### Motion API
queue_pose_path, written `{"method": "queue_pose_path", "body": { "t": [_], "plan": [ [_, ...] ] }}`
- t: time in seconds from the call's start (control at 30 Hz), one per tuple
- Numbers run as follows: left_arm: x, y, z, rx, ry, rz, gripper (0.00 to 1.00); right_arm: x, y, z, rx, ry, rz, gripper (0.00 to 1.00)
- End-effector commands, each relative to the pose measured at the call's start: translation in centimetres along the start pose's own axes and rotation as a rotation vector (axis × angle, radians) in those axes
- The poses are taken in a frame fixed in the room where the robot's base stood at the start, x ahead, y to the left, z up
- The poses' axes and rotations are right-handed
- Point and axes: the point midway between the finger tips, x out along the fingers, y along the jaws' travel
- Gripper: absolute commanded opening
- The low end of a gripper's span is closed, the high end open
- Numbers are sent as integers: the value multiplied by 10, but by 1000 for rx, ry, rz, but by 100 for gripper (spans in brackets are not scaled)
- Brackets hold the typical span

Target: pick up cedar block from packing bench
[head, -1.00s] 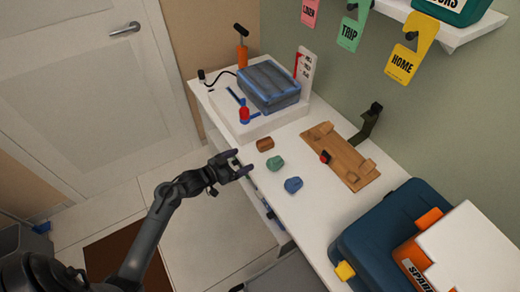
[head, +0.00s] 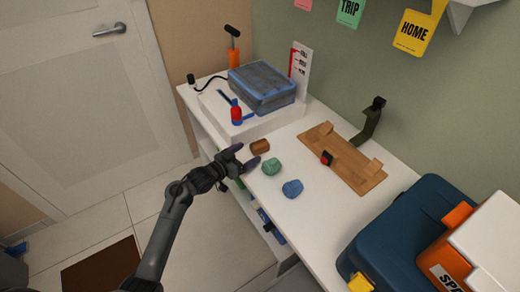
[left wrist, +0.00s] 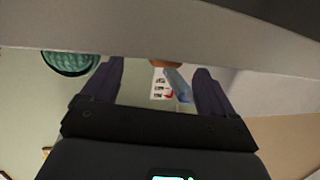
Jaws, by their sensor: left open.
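The cedar block, which I take to be the brown block (head: 260,147), lies on the white packing bench (head: 310,211). My left gripper (head: 244,157) is open and empty at the bench's near left edge, with its fingers toward the brown block, close beside it. I cannot tell whether they touch. In the left wrist view, a small brown patch (left wrist: 165,63), probably this block, shows between the spread fingers, partly hidden by a grey band across the top. My right gripper is not in view.
A white platform (head: 262,127) with a blue-grey bag (head: 262,87) stands behind. A wooden jig (head: 342,157) and a dark blue case (head: 405,240) are to the right.

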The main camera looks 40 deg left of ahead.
Motion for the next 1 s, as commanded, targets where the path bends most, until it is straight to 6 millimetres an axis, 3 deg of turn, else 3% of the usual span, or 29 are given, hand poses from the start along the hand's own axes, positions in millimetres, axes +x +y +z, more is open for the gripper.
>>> {"method": "queue_pose_path", "body": {
  "t": [0.43, 0.8, 1.0],
  "plan": [
    [45, -3, -1, 0, 2, 0, 87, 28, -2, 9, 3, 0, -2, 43],
    [52, -3, -2, 1, -1, 0, 87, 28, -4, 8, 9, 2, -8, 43],
    [52, -3, -2, 1, -1, 0, 57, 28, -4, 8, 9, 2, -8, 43]
  ]
}}
